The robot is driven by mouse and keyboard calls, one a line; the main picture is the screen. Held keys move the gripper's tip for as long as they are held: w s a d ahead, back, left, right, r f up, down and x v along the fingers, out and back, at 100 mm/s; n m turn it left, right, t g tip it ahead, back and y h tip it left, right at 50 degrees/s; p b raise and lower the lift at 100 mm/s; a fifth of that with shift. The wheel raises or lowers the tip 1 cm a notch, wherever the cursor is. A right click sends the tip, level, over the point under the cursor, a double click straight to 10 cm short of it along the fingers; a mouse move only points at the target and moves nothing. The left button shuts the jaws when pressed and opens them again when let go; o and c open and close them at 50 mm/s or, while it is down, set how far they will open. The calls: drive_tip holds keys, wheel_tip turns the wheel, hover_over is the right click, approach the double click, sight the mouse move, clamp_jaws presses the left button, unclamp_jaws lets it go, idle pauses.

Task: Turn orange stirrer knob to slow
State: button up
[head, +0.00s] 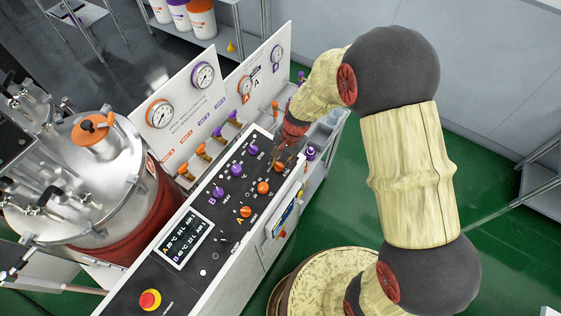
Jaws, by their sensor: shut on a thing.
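The control panel (213,227) slopes along the front of a white console. It carries a row of orange knobs marked A and a row of purple knobs marked B. My gripper (281,160) reaches down from above at the far end of the orange row. It is shut on the farthest orange knob (281,167), which is partly hidden by the fingers. I cannot read the labels around this knob or tell where its pointer stands. The middle orange knob (263,187) and the near orange knob (246,211) are free.
Purple knobs (237,169) stand close to the left of my gripper. Upright white boards with gauges (203,76) rise behind the panel. A red emergency button (150,299) and a display (184,241) are at the near end. A steel vessel (80,185) stands left.

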idle(0.3)
drive_tip(key=o, duration=1.1)
drive_tip(key=shift+o, duration=0.3)
drive_tip(key=shift+r, duration=0.1)
drive_tip(key=v, duration=1.2)
